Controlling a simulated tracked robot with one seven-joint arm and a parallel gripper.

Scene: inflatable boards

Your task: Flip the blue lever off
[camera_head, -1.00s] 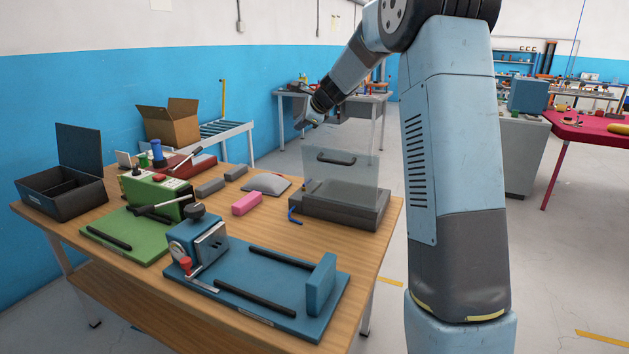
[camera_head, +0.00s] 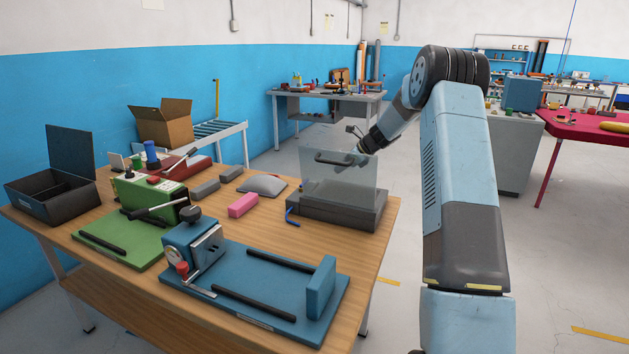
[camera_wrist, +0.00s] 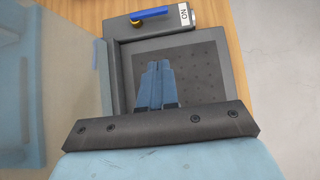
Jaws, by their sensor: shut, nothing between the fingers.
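The blue lever (camera_head: 291,217) sits at the left end of a dark grey box (camera_head: 345,217) on the wooden table. In the wrist view the blue lever (camera_wrist: 150,13) lies beside an orange-yellow pivot and a white label (camera_wrist: 184,14) that reads ON. The box has a clear lid (camera_head: 325,180) with a dark handle, standing up. In the wrist view my gripper (camera_wrist: 158,68) is shut and empty above the dark perforated plate (camera_wrist: 195,70), apart from the lever.
A pink block (camera_head: 242,205), a grey rounded pad (camera_head: 263,185) and grey blocks lie left of the box. A blue clamp fixture (camera_head: 265,290) is in front, a green one (camera_head: 125,240) to the left. The clear lid stands close to my gripper.

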